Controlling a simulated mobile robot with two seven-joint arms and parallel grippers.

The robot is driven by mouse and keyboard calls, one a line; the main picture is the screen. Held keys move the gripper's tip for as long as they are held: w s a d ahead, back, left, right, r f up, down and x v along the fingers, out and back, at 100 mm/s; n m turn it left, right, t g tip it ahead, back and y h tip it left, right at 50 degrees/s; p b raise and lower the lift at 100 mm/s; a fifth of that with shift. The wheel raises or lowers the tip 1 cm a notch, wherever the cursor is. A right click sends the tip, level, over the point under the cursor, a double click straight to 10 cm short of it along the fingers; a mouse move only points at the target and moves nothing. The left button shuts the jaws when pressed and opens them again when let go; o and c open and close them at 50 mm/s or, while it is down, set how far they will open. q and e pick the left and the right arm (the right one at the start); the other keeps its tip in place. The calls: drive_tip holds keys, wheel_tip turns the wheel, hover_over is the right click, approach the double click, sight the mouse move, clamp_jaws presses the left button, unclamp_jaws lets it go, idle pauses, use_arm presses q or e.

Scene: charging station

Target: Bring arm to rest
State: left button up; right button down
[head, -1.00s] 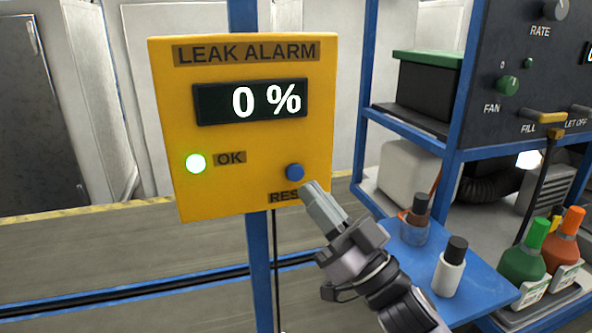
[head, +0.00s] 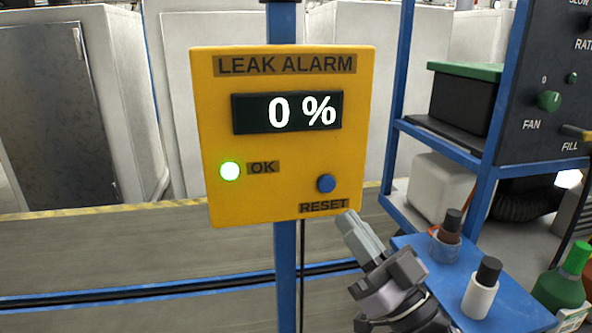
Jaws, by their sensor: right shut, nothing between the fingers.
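My right gripper (head: 352,224) is shut and empty. It points up and to the left, just below and right of the blue reset button (head: 326,183), with its tips apart from the button in the picture. The button sits on a yellow leak alarm box (head: 220,110) on a blue post. The box's display (head: 287,112) reads 0 %, and the green OK lamp (head: 230,171) is lit. The "RESET" label below the button is fully visible. My left gripper is not in view.
A green bottle (head: 563,278) stands further right. A dark control panel (head: 548,120) is at the upper right.

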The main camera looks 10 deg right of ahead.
drive_tip(key=s+d+f+m+g+h, duration=0.15)
drive_tip(key=f+h, duration=0.25)
drive_tip(key=f, duration=0.7)
drive_tip(key=s+d+f+m+g+h, duration=0.1)
drive_tip(key=d+f+m+g+h, duration=0.25)
drive_tip(key=f, duration=0.85)
drive_tip(key=s+f+n+g+h, duration=0.1)
drive_tip(key=s+f+g, duration=0.5)
drive_tip(key=s+f, duration=0.7)
wheel_tip(320, 180, down, 4)
drive_tip(key=shift+s+d+r+n+h, duration=0.15)
drive_tip(key=shift+s+n+h, duration=0.15)
drive_tip(key=shift+h, duration=0.45)
drive_tip(key=shift+w, duration=0.1)
